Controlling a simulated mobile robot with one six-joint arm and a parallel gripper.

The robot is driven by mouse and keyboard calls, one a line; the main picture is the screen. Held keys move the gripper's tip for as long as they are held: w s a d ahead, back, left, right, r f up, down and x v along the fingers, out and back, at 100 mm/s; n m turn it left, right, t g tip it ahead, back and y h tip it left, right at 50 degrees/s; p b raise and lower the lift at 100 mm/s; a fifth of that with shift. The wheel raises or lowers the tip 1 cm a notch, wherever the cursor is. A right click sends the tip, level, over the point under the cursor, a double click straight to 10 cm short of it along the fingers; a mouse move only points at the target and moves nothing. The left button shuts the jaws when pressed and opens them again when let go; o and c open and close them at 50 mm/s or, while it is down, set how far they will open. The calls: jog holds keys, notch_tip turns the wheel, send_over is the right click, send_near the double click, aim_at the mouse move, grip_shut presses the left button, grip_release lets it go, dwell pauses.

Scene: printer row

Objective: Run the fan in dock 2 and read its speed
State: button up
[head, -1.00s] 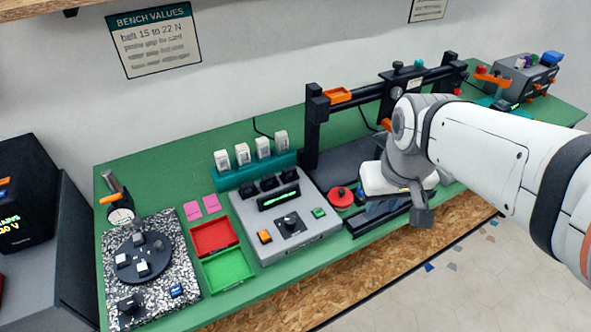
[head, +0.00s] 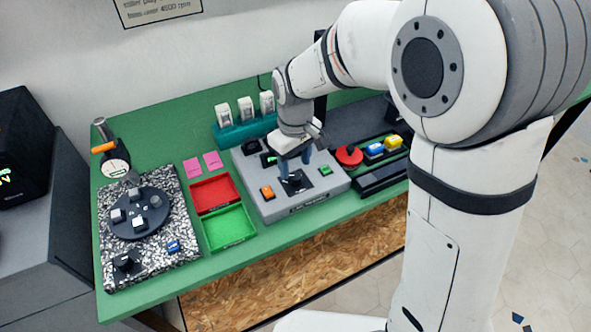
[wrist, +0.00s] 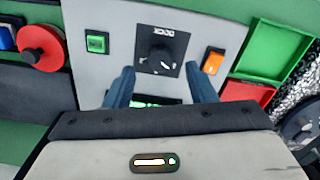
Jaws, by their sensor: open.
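The grey tester box (head: 280,206) stands on the green bench. My gripper (head: 295,167) is open above its dial (head: 296,183). In the wrist view, the black dial (wrist: 160,60), marked "DOCK", lies between and beyond the open fingertips (wrist: 160,76). An orange switch (head: 267,192) is left of the dial and a green button (head: 325,170) is right of it. I cannot tell which dock holds a fan. A green-lit display (wrist: 150,101) is mostly covered in the wrist view.
White blocks (head: 246,110) stand in a teal rack (head: 232,135) behind the box. Red (head: 213,193) and green (head: 228,227) trays lie to the left. A red round knob (head: 348,155) and blue and yellow blocks (head: 392,142) are to the right.

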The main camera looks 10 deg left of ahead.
aim_at(295, 176)
jog(key=shift+f, duration=1.65)
jog(key=shift+c, duration=0.2)
jog(key=c, duration=0.9)
jog(key=shift+c, duration=0.2)
